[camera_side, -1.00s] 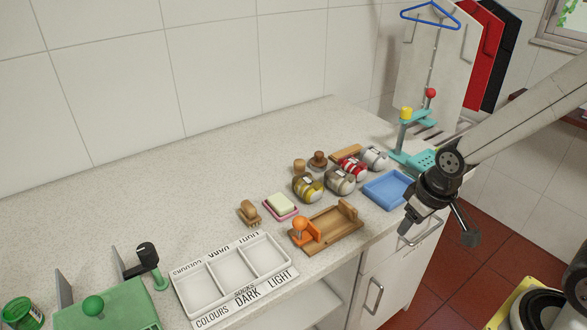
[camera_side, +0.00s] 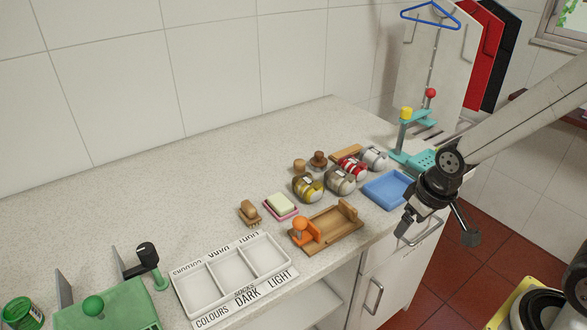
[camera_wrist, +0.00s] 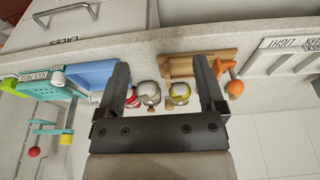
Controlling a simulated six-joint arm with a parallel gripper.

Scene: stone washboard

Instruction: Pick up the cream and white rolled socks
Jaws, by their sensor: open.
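Several rolled socks lie in a group on the speckled counter. The roll that looks cream and white (camera_side: 340,181) sits between a yellow and grey roll (camera_side: 308,187) and a red and white roll (camera_side: 352,168). A pale grey and white roll (camera_side: 374,158) lies at the far right of the group. My gripper (camera_side: 437,231) is open and empty, apart from the socks, in front of the counter's front edge. In the wrist view, the cream roll (camera_wrist: 149,93) shows between the fingers of my gripper (camera_wrist: 162,66), beside the yellow one.
A blue tray (camera_side: 388,190) lies between the socks and my gripper. A wooden board with an orange knob (camera_side: 328,229) is in front of the socks. Brown wooden pieces (camera_side: 319,160) stand behind them. A white sorting tray (camera_side: 232,279) is at the left.

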